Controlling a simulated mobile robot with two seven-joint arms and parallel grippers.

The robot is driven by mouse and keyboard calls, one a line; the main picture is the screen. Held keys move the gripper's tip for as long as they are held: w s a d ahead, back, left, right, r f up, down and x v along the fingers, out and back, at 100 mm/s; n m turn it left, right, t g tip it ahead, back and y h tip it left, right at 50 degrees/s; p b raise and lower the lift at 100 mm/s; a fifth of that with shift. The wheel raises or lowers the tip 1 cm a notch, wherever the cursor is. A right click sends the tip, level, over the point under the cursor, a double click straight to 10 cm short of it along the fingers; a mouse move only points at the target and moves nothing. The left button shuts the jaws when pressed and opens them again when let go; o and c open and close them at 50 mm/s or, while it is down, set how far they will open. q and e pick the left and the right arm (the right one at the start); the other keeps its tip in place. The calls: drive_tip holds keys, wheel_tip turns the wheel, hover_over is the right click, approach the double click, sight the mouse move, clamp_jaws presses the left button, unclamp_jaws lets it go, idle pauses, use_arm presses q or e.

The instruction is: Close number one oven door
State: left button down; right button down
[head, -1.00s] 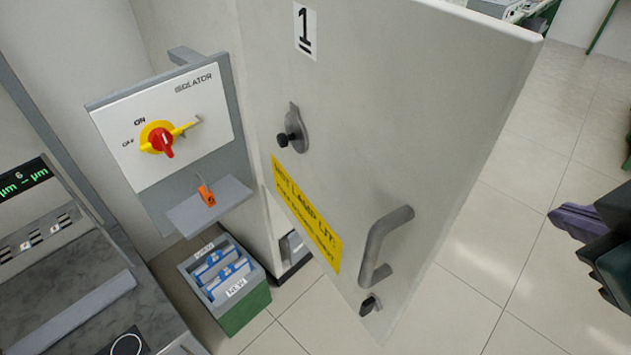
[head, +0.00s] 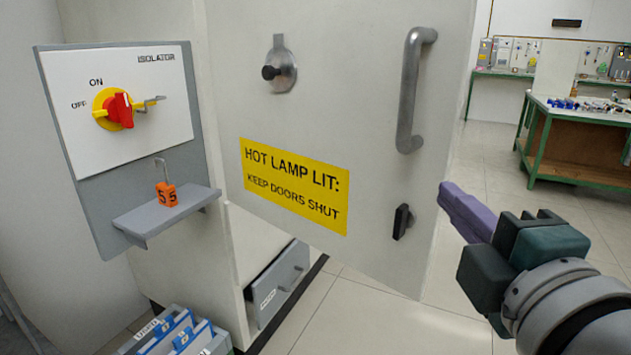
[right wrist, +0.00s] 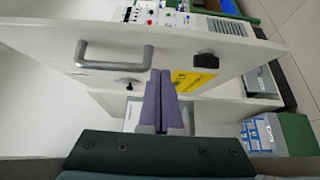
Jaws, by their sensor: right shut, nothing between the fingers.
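The oven door (head: 350,110) is a large pale panel standing swung out from its cabinet, with a yellow hot-lamp sign (head: 295,185). It carries a grey bar handle (head: 412,90) and a small black latch knob (head: 402,222). The number 1 label is out of view now. My right gripper (head: 448,192), with purple fingers, is shut and empty, just right of the door's free edge and below the handle. Whether it touches the door is unclear. In the right wrist view, the shut fingers (right wrist: 160,78) point towards the door (right wrist: 230,42), near its handle (right wrist: 113,65). My left gripper is not in view.
An isolator panel (head: 165,80) with a red and yellow switch and a shelf (head: 150,218) holding an orange padlock (head: 167,194) stands left. A file box (head: 215,345) and a drawer (head: 283,285) sit low. A green-framed bench (head: 575,150) is far right. Floor between is clear.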

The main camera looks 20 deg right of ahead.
sight(412, 156)
drive_tip(key=x, duration=0.4)
drive_tip(key=p+x, duration=0.1)
drive_tip(key=x, duration=0.3)
drive_tip(key=shift+w+d+r, duration=0.2)
drive_tip(key=shift+w+d, duration=0.1)
drive_tip(key=shift+w, duration=0.25)
drive_tip(key=shift+d+f, duration=0.1)
